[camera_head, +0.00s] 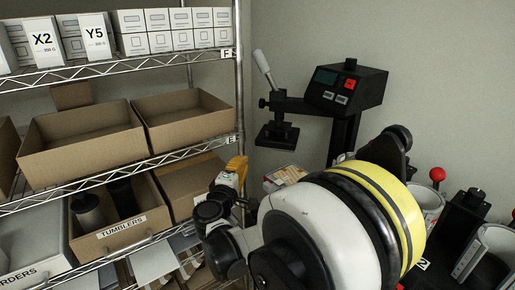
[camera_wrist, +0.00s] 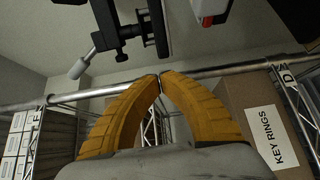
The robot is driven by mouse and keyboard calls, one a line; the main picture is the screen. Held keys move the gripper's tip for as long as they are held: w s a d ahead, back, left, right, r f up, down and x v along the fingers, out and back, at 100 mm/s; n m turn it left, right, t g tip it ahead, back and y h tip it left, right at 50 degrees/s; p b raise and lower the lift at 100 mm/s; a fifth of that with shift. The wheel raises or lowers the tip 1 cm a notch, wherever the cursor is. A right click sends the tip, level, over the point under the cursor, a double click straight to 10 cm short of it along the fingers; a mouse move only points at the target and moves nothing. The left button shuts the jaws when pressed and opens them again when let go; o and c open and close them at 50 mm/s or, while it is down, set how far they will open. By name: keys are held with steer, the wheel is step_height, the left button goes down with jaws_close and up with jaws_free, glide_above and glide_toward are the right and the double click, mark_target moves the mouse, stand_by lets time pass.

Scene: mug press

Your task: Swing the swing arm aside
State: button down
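The swing arm (camera_head: 290,105) is a black bar that reaches left from a black press head (camera_head: 345,88) with a small screen and red and grey buttons. A grey-tipped lever handle (camera_head: 263,66) stands at its left end, above a black platen (camera_head: 277,133). My gripper (camera_head: 239,166) is below and left of the platen, apart from it, partly hidden by my arm. In the wrist view the lever handle (camera_wrist: 80,66) and platen (camera_wrist: 158,28) show above my gripper (camera_wrist: 160,76). Its yellow fingers meet at the tips, with nothing between them.
A wire shelf (camera_head: 240,110) with cardboard boxes (camera_head: 80,140) stands close on the left. A carton marked KEY RINGS (camera_wrist: 258,112) is right of my fingers in the wrist view. Mug presses (camera_head: 465,225) with red knobs stand at the right. The wall around the lever handle is clear.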

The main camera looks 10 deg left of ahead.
steer(key=w, duration=0.9)
steer(key=w+b, duration=0.1)
steer(key=w, duration=0.3)
steer(key=shift+w+d, duration=0.2)
steer(key=shift+d, duration=0.1)
steer(key=w, duration=0.3)
steer(key=shift+w+a, duration=0.25)
steer(key=shift+a, duration=0.15)
steer(key=m+h+p, duration=0.2)
steer(key=p, duration=0.4)
glide_toward(261, 144)
steer(key=w, duration=0.3)
steer(key=w+d, duration=0.1)
steer(key=w, duration=0.7)
steer(key=shift+w+d, duration=0.25)
steer(key=shift+d, duration=0.1)
